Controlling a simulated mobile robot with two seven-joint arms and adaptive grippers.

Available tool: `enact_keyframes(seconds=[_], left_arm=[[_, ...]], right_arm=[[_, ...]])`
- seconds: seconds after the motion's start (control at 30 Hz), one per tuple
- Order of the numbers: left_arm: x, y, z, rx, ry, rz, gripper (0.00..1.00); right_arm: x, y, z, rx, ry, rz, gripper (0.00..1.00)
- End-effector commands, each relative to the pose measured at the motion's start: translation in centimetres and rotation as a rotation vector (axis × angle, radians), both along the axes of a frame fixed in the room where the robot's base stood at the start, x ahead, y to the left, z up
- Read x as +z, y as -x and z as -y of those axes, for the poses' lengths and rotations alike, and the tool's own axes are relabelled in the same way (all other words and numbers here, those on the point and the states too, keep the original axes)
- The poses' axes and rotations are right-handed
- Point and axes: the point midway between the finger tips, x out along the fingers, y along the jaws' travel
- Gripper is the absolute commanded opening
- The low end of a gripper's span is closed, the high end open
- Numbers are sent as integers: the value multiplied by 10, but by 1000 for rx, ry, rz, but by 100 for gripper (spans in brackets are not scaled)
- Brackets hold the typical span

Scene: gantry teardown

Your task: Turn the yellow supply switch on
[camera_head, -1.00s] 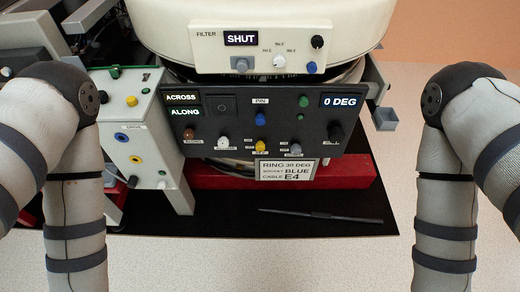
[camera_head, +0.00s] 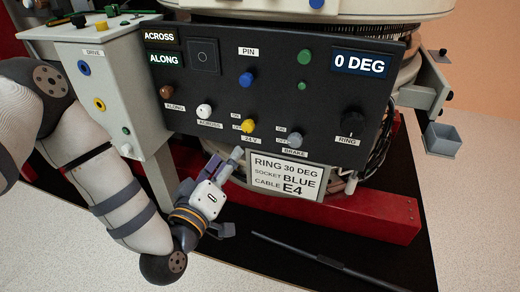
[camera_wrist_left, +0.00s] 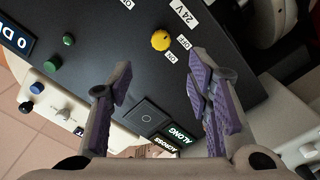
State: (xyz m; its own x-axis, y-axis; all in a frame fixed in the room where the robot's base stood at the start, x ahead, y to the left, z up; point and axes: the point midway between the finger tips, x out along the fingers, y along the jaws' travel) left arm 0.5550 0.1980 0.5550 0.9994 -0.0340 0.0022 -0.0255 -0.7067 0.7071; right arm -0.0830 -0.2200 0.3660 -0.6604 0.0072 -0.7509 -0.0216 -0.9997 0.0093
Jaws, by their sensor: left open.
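The yellow supply switch (camera_head: 248,126) sits low on the black control panel (camera_head: 318,105), above a 24 V label, with small ON and OFF labels on its left. In the left wrist view the yellow switch (camera_wrist_left: 161,40) lies ahead, between the lines of the two fingers. I cannot tell which way it is set. My left gripper (camera_head: 226,160) is just below and left of the switch, open and empty, with its purple-padded fingers (camera_wrist_left: 160,78) apart and not visibly touching it. My right gripper is out of view.
A white knob (camera_head: 204,111) and a grey brake switch (camera_head: 294,139) flank the yellow switch. A blue pin knob (camera_head: 246,79) is above. A white sign (camera_head: 288,178) hangs below the panel, close to my gripper. The drive box (camera_head: 105,80) stands left.

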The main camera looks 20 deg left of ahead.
Motion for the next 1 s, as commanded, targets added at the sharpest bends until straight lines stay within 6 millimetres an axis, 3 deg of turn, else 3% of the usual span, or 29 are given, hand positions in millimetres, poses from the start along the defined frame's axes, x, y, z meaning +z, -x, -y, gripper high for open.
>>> enact_keyframes(seconds=[0.4,0.5,0.87,1.0], left_arm=[[-2,-93,3,1,-2,1,46],[-1,-108,3,2,-2,-1,46],[2,-118,4,1,-2,-1,46],[2,-118,4,0,-2,-1,16]], right_arm=[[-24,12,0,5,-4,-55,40],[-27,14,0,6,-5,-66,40],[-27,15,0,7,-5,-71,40],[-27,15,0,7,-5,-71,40]])
